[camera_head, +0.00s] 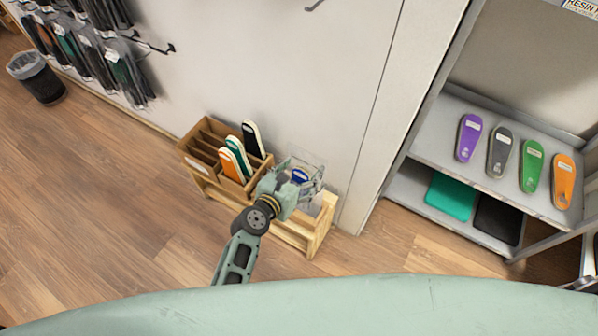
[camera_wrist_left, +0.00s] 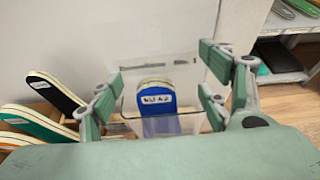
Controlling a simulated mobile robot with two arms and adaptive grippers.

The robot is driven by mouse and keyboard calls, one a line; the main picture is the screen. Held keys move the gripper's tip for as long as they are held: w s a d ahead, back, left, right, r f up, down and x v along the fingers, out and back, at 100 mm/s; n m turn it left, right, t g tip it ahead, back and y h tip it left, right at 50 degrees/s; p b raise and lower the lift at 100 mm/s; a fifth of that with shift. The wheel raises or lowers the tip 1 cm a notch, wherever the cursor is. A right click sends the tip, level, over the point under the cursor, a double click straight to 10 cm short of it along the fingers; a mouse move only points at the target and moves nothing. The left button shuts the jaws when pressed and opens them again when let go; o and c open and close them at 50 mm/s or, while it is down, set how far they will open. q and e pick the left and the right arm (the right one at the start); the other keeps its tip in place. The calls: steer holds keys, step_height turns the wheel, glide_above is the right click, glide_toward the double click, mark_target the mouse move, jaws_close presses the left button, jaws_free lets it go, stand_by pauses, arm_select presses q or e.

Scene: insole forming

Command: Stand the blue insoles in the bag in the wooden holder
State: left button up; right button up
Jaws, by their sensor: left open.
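The blue insoles (camera_wrist_left: 157,97) in a clear bag (camera_wrist_left: 189,77) stand upright between the fingers of my open left gripper (camera_wrist_left: 157,92) in the left wrist view. In the head view the blue insoles (camera_head: 299,175) show partly behind my left gripper (camera_head: 303,175), at the right end of the wooden holder (camera_head: 318,229). I cannot tell whether the fingers touch the bag. The lower end of the bag is hidden by the gripper. My right gripper is not in view.
A wooden box with dividers (camera_head: 193,149) holds orange, green and black insoles at the left of the holder. A metal shelf (camera_head: 427,147) with purple, grey, green and orange insoles stands at right. A bin (camera_head: 38,82) stands far left. The floor at left is clear.

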arm_select(q)
steer(key=v, duration=1.2)
stand_by(0.6)
steer(key=s+a+f+m+g+y, duration=0.1)
steer(key=s+a+f+m+g, duration=0.1)
steer(key=s+f+m, duration=0.45)
steer(key=s+a+f+m+g+y+p, duration=0.1)
steer(key=s+a+f+m+g+y, duration=0.15)
steer(key=f, duration=0.75)
steer(key=s+a+f+m+g+y, duration=0.1)
steer(key=s+a+f+m, duration=0.1)
steer(key=s+f+m, duration=0.45)
steer(key=s+a+f+m+g+y, duration=0.1)
steer(key=s+a+f+m+g, duration=0.1)
steer(key=s+a+f+m, duration=0.5)
steer(key=s+a+f+m+g+y+p, duration=0.1)
steer(key=s+a+f+m+g+y, duration=0.1)
steer(key=s+a+f+m, duration=0.5)
steer(key=s+a+m, duration=0.1)
steer(key=s+m, duration=0.1)
steer(key=s, duration=0.3)
steer(key=shift+s+f+g, duration=0.2)
steer(key=shift+s+g, duration=0.1)
steer(key=shift+g, duration=0.05)
